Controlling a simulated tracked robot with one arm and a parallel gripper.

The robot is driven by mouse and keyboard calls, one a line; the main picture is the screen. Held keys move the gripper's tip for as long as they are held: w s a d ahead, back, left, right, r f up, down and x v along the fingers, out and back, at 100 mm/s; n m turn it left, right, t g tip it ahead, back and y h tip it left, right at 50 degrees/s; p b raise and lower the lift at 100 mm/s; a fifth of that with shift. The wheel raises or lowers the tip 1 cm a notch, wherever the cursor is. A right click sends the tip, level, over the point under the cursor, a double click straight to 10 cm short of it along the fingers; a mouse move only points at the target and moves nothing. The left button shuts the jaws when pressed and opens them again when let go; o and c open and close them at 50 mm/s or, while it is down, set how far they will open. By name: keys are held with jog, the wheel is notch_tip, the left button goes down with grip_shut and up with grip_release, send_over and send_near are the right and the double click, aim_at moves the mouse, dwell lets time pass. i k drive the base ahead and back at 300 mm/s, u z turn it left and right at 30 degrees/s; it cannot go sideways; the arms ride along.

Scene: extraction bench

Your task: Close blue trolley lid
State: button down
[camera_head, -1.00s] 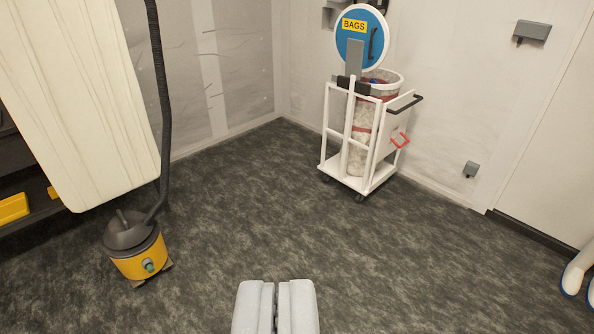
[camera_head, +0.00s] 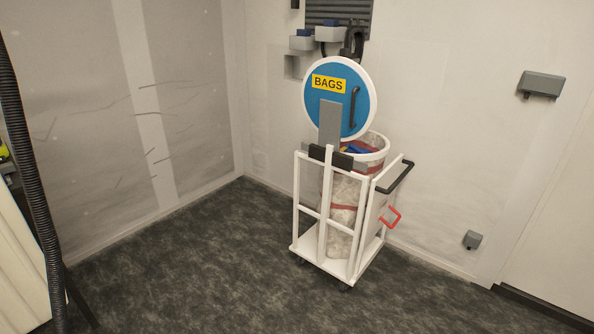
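The blue trolley lid (camera_head: 341,108) is a round blue disc with a white rim, a yellow BAGS label and a dark curved handle (camera_head: 354,107). It stands open and upright on a grey hinge arm (camera_head: 329,126) at the front of the white trolley (camera_head: 323,246). The trolley carries a clear bag with red bands (camera_head: 344,192) under an open white ring (camera_head: 377,157). Blue and yellow items show inside the ring. My gripper is out of the picture now.
Grey floor (camera_head: 190,275) is clear in front of the trolley. A black hose (camera_head: 32,190) and a pale panel (camera_head: 22,270) stand at the left. Walls are close behind the trolley. Bins (camera_head: 318,38) hang on the wall above. A black push bar (camera_head: 396,177) and red handle (camera_head: 390,216) jut right.

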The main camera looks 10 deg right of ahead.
aim_at(339, 100)
jog(key=z, duration=0.15)
jog(key=i, duration=1.6)
jog(key=z, duration=0.45)
jog(key=i, duration=1.5)
jog(key=z, duration=0.2)
